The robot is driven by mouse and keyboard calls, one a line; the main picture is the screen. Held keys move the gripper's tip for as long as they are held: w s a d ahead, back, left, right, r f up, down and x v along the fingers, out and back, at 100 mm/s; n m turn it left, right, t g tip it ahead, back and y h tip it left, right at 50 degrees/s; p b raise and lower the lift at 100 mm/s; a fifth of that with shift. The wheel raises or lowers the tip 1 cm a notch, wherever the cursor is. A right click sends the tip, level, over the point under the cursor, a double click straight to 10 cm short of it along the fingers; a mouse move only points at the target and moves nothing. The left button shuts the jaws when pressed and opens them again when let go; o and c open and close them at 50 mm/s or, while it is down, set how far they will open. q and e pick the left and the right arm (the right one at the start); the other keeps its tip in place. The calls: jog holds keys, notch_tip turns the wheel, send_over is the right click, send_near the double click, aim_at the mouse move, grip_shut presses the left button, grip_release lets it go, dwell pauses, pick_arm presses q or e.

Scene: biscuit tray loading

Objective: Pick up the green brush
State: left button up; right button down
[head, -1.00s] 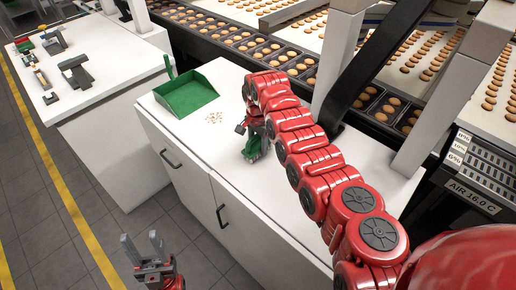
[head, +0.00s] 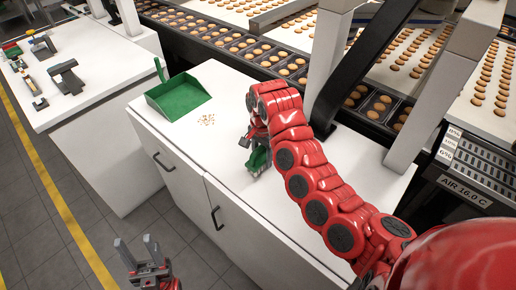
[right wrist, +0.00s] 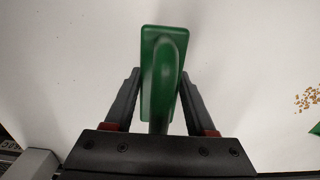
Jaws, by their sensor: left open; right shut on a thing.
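The green brush (head: 258,160) is on or just above the white cabinet top, at the end of my right arm; I cannot tell whether it touches the surface. My right gripper (head: 250,141) is shut on it. In the right wrist view the green brush (right wrist: 163,75) lies between the two dark fingers of my right gripper (right wrist: 158,108), its handle arching toward the camera. My left gripper (head: 139,252) is open and empty, low in front of the cabinet, fingers pointing up.
A green dustpan (head: 178,97) sits at the cabinet's back left, with crumbs (head: 207,120) beside it. They also show in the right wrist view (right wrist: 308,99). Biscuit trays (head: 238,45) run on a conveyor behind. A side table (head: 90,85) with tools stands at left.

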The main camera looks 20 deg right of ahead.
jog(key=shift+s+d+r+p, duration=0.1)
jog(key=shift+s+r+p, duration=0.4)
jog(key=shift+p, duration=1.2)
jog(key=shift+s+r+p, duration=0.25)
jog(key=shift+s+p, duration=0.3)
jog(key=shift+p, duration=1.1)
jog(key=shift+s+d+f+p, duration=0.15)
jog(key=shift+s+p, duration=0.45)
jog(key=shift+p, duration=0.1)
jog(key=shift+s+d+f+b, duration=0.15)
jog(key=shift+s+f+b, duration=0.05)
jog(key=shift+s+b, duration=0.35)
jog(key=shift+s+d+f+b, duration=0.15)
jog(key=shift+s+b, duration=0.25)
jog(key=shift+s, duration=0.2)
jog(key=shift+s+d+r, duration=0.1)
jog(key=shift+s+r, duration=0.15)
jog(key=shift+s+d+p, duration=0.15)
jog(key=shift+s+p, duration=0.1)
jog(key=shift+s, duration=0.3)
jog(key=shift+s+d+p, duration=0.15)
jog(key=shift+s+p, duration=0.1)
jog(key=shift+s, duration=0.25)
